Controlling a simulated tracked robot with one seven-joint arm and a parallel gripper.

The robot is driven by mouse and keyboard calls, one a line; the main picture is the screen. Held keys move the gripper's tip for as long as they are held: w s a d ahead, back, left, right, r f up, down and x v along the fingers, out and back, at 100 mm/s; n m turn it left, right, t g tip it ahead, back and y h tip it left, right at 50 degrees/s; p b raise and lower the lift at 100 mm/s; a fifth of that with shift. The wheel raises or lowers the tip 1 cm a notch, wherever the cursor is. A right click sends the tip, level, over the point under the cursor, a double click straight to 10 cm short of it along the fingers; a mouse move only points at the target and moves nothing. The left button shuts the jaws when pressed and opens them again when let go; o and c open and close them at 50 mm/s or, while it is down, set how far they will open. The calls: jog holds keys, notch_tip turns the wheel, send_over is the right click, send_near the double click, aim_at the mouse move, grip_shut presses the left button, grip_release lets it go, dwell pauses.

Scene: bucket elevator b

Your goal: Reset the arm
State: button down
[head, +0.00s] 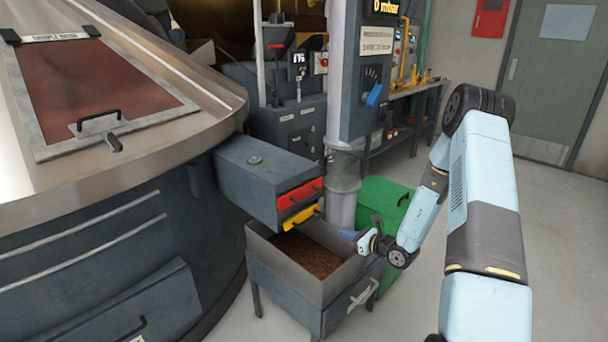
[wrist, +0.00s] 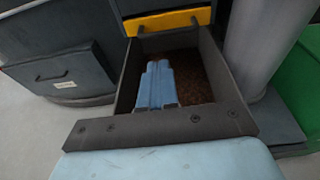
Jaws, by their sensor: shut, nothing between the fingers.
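My arm reaches in from the right in the head view, and my gripper (head: 352,237) is over the right rim of an open bin (head: 300,283). The bin holds brown granular material (head: 306,254). In the wrist view, my gripper (wrist: 158,66) shows as two blue fingers side by side, shut and empty, above the brown material (wrist: 197,75). I cannot tell whether the fingertips touch it.
A grey box with a red drawer (head: 299,194) and a yellow drawer (head: 301,217) sits just above the bin. A grey column (head: 341,185) and a green box (head: 385,205) stand close behind. A large metal vessel (head: 190,120) fills the left. Floor at the right is clear.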

jog(key=s+a+r+n+g, duration=0.3)
jog(key=s+r+n, duration=0.2)
jog(key=r, duration=0.3)
jog(key=s+a+r+n+g+y, duration=0.1)
jog(key=s+a+r+n+g, duration=0.25)
jog(key=r+n, duration=0.35)
jog(key=s+a+r+n+g, duration=0.35)
jog(key=s+r, duration=0.25)
jog(key=r, duration=0.3)
jog(key=s+d+r+n+t+h, duration=0.1)
jog(key=s+d+r+n+h, duration=0.2)
jog(key=s, duration=0.4)
jog(key=s+d+r+n+t+h, duration=0.1)
jog(key=s+d+r+n+h, duration=0.3)
jog(key=s+r, duration=0.4)
jog(key=s+d+r+n+t+h, duration=0.2)
jog(key=s+d+r+n+h, duration=0.2)
jog(key=s, duration=0.4)
jog(key=shift+r+n, duration=0.45)
jog(key=shift+r, duration=0.2)
jog(key=shift+d, duration=0.1)
